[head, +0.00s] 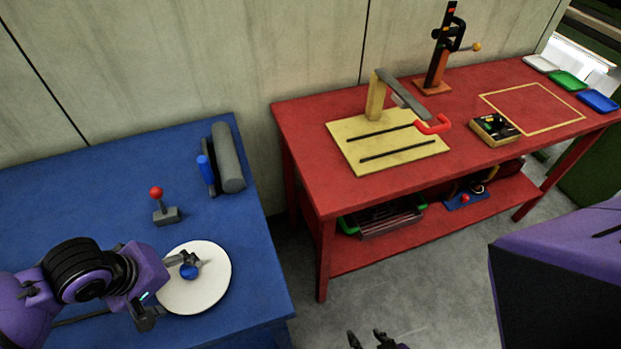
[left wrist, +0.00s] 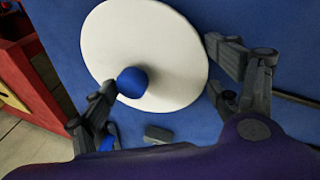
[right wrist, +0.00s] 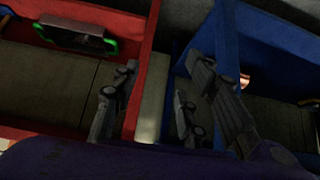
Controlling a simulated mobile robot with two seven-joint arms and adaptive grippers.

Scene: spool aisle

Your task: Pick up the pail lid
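The pail lid is a white disc (head: 212,295) with a blue ball knob (head: 189,271), lying flat on the blue table. My left gripper (head: 187,262) is over the lid at the knob, partly covering it. In the left wrist view the lid (left wrist: 160,30) fills the upper middle. Its knob (left wrist: 132,82) shows between the spread fingers of my left gripper (left wrist: 160,65), nearer the left-hand finger; contact cannot be judged. My right gripper (head: 370,341) is at the bottom edge of the head view, far from the lid. In the right wrist view its fingers (right wrist: 163,68) stand apart, with nothing held.
On the blue table (head: 90,185) stand a red-ball joystick (head: 164,207) and a grey roll-like block with a blue handle (head: 226,160). The red bench (head: 300,125) at the right carries a yellow clamp board (head: 365,160) and other items. Grey floor lies between them.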

